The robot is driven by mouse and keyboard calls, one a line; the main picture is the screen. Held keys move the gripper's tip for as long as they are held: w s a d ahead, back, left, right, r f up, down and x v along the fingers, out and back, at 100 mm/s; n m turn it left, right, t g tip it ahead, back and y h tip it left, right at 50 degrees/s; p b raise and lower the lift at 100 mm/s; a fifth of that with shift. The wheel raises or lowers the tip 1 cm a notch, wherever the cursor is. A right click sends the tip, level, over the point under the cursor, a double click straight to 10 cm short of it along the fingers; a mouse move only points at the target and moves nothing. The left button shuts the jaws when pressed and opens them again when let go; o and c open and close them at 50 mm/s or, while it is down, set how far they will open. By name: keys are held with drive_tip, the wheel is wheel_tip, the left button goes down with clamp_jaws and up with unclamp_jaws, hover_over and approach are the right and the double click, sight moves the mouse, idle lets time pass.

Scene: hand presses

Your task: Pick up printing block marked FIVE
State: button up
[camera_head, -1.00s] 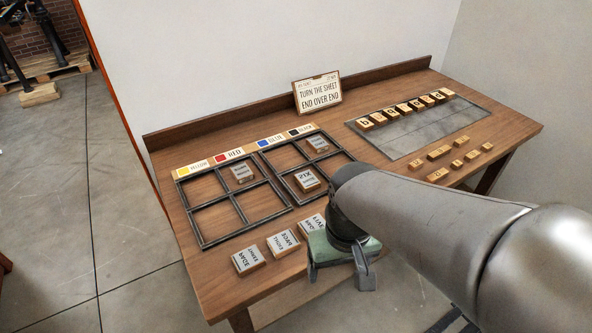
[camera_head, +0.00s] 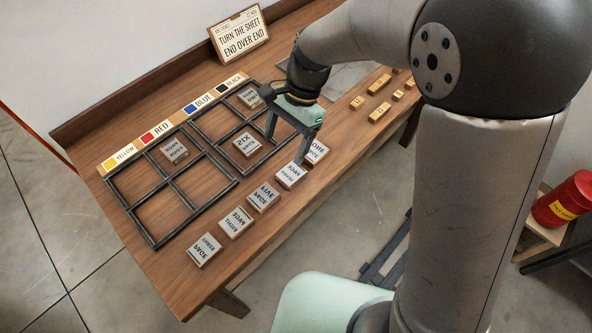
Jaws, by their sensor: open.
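Several light-topped printing blocks stand in a row along the table's front edge, their lettering upside down to me. The third from the left (camera_head: 263,197) seems to read FIVE, though the print is small. My gripper (camera_head: 287,146) is open and empty, pointing down beyond and to the right of this block. Its fingers hang near the block marked SIX (camera_head: 247,144) in the frame and the fourth front block (camera_head: 291,176). No block shows between the fingers. I cannot tell their exact height.
Two dark metal frames (camera_head: 150,241) with compartments hold a few blocks. Colour labels (camera_head: 162,131) line their back. A sign (camera_head: 240,36) reads TURN THE SHEET END OVER END.

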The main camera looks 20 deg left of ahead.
drive_tip(key=p, duration=0.1)
hover_over(264, 195)
drive_tip(key=w+d, duration=0.2)
wheel_tip(264, 195, down, 11)
drive_tip(key=shift+s+f, duration=0.1)
drive_tip(key=shift+a+p+x, duration=0.2)
drive_tip(key=shift+p+x, duration=0.2)
drive_tip(key=shift+x, duration=0.85)
drive_tip(key=shift+a+p+x, duration=0.2)
drive_tip(key=shift+p+x, duration=0.15)
drive_tip(key=shift+x, duration=0.95)
drive_tip(key=c, duration=1.1)
